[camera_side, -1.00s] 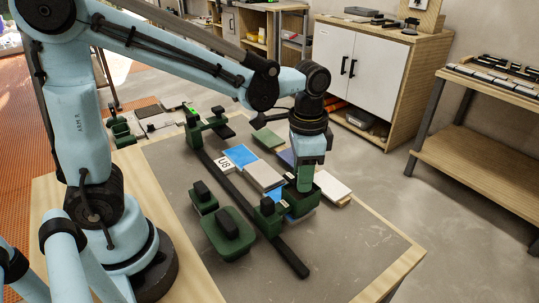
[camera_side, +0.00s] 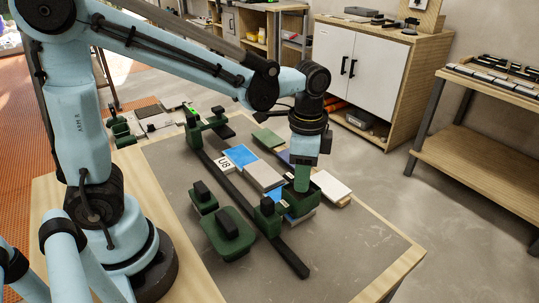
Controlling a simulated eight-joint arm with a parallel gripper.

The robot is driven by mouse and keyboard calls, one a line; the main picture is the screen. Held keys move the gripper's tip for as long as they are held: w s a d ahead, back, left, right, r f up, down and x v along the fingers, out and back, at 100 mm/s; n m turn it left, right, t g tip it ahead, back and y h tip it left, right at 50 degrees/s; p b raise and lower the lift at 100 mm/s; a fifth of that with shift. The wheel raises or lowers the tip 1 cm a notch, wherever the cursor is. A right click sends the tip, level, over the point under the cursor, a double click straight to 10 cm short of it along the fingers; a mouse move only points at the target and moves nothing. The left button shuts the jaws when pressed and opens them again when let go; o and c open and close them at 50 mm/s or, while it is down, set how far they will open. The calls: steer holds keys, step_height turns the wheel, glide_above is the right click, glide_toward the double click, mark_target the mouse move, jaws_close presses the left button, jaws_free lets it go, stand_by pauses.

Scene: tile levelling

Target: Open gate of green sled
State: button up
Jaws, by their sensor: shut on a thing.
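The green sled (camera_side: 268,217) sits on the long dark rail (camera_side: 240,205) towards its near end, with an open green box to its right. My gripper (camera_side: 301,190) points down into that box and is shut on a green part, which I take to be the sled's gate (camera_side: 302,177). The fingertips and the lower end of the held part are partly hidden by the box wall.
A tile marked U8 (camera_side: 225,161), blue and grey tiles, and a white tile (camera_side: 330,185) lie around the rail. Two green blocks with black knobs (camera_side: 229,232) stand left of it. The table's front right is clear.

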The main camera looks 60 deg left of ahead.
steer(key=o, duration=1.1)
steer(key=shift+c, duration=0.2)
step_height(320, 180, up, 12)
steer(key=s+a+f+n+t, duration=0.5)
steer(key=a+f+n+t, duration=0.1)
steer(key=f+n+t, duration=0.1)
steer(key=shift+s+a+f+n, duration=0.25)
steer(key=shift+f+n, duration=0.25)
steer(key=shift+n, duration=0.6)
